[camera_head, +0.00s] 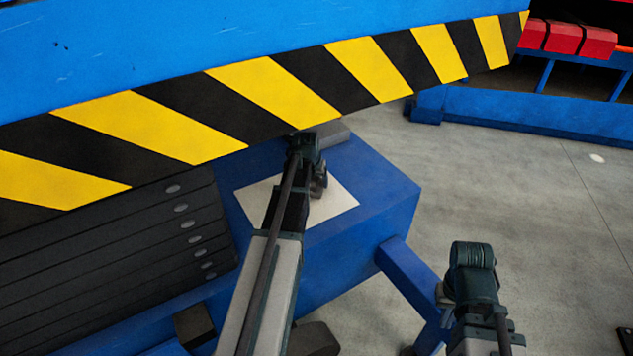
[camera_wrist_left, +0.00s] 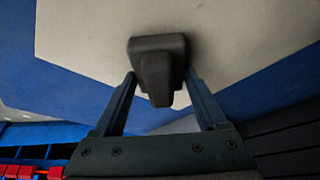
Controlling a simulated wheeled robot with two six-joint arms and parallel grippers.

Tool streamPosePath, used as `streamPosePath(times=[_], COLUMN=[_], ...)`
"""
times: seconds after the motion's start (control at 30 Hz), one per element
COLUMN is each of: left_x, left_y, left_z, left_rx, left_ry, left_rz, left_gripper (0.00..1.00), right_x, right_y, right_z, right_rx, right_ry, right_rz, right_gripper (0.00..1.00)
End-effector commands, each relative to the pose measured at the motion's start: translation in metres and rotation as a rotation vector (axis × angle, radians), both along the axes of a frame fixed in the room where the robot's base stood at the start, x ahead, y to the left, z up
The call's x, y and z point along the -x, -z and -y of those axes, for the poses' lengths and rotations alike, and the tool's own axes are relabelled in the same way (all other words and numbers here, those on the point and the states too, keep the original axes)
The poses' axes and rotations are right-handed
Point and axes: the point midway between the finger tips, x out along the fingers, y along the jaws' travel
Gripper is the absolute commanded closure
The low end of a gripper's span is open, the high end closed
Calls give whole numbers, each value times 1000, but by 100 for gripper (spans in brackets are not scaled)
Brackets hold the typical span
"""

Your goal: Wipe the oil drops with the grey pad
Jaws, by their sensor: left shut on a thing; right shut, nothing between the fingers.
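The grey pad (camera_wrist_left: 158,45), a dark block with a stubby handle, sits between the fingers of my left gripper (camera_wrist_left: 160,80) in the left wrist view. My left gripper is shut on it. Pad and gripper are over a pale off-white panel (camera_wrist_left: 80,40); I cannot tell whether the pad touches it. In the head view the panel (camera_head: 340,200) lies on a blue bench (camera_head: 385,190), partly covered by my left arm. My right gripper (camera_head: 446,294) is at the lower right, shut and empty, apart from the bench. I can make out no oil drops.
A blue beam with a yellow-and-black striped edge (camera_head: 260,95) crosses above the bench, close to my left wrist. A stack of dark drawers (camera_head: 100,265) stands at the left. A grey block (camera_head: 331,134) lies behind the panel. Open floor (camera_head: 530,200) is at the right.

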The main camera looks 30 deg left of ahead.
Motion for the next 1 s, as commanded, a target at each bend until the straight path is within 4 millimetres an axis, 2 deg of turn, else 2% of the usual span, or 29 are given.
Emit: streamPosePath(times=[0.3, 0.67, 1.0], left_x=[28, 34, 58], left_y=[0, -1, -2], left_z=[-13, -17, -28], left_rx=[-2, -2, 0], left_ry=[-2, -1, -2], left_rz=[-8, -7, -5], left_gripper=[70, 70, 70], right_x=[0, 0, 0], right_y=[-1, -1, -2], right_z=[0, 0, 0], right_rx=[0, 0, 0], right_ry=[0, 0, 0], right_rz=[0, 0, 0], right_gripper=[100, 100, 100])
